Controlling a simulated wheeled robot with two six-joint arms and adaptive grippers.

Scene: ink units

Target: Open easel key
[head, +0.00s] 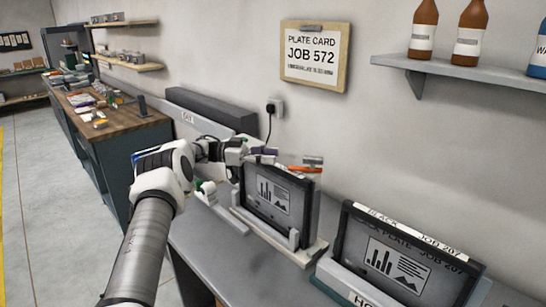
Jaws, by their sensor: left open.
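A small easel (310,253) with a pale base stands on the grey bench and holds a dark-framed plate (268,202) with bar charts on it, tilted back. An orange-red bar (303,168) with a grey piece above it sits at the easel's top right; it may be the key, but I cannot tell. My left gripper (265,155) is open at the easel's top edge, just left of the orange-red bar. Whether it touches anything is unclear. A small white piece with a green part (204,188) sits left of the easel. My right gripper is not in view.
A second framed plate (400,255), labelled black and job 207, stands in a white holder at the front right. A shelf (455,67) with bottles is at upper right. A wooden-topped bench (125,133) stands at left.

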